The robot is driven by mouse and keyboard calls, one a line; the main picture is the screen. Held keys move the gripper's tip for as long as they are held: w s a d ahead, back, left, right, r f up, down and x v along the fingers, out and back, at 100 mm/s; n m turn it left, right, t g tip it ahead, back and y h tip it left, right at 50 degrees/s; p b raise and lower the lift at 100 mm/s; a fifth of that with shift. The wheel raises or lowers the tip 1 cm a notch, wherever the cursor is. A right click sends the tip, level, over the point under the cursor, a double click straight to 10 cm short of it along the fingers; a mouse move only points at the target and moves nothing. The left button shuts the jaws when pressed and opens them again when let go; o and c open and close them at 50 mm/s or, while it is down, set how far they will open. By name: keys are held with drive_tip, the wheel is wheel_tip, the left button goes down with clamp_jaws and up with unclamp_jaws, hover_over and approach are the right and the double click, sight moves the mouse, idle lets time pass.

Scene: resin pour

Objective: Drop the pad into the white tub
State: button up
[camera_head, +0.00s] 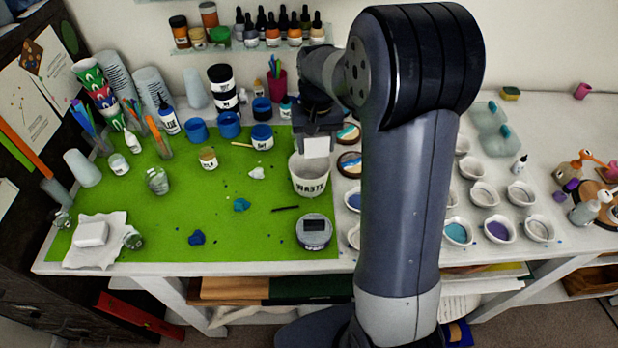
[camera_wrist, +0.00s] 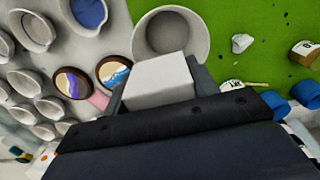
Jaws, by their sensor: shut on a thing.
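A white pad (camera_head: 316,147) is held in my gripper (camera_head: 317,138). In the wrist view the pad (camera_wrist: 158,80) is a pale block between the two dark fingers of my gripper (camera_wrist: 158,84). The white tub (camera_head: 309,185), marked WASTE, stands on the right edge of the green mat. In the head view the pad is just above the tub's rim. In the wrist view the tub (camera_wrist: 172,22) lies just beyond the pad, and the pad covers part of its near rim. The tub's inside that shows looks empty.
The green mat (camera_head: 130,215) holds a grey scale (camera_head: 313,231), a white block (camera_head: 91,233) on paper, blue pots (camera_head: 229,124) and blobs of colour. Small white cups (camera_head: 484,194) stand at right. Round painted pieces (camera_head: 349,163) lie close right of the tub.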

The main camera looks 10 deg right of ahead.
drive_tip(key=o, duration=1.1)
drive_tip(key=shift+r, duration=0.15)
wheel_tip(320, 180, up, 11)
drive_tip(key=shift+f+b, duration=0.2)
drive_tip(key=shift+b, duration=0.3)
wheel_tip(320, 180, down, 10)
drive_tip(key=shift+s+f+p, duration=0.1)
drive_tip(key=shift+f+p, duration=0.05)
drive_tip(key=shift+p, duration=0.45)
drive_tip(key=shift+r+p, duration=0.4)
drive_tip(key=shift+p, duration=0.15)
drive_tip(key=shift+r+p, duration=1.55)
drive_tip(key=shift+r, duration=0.5)
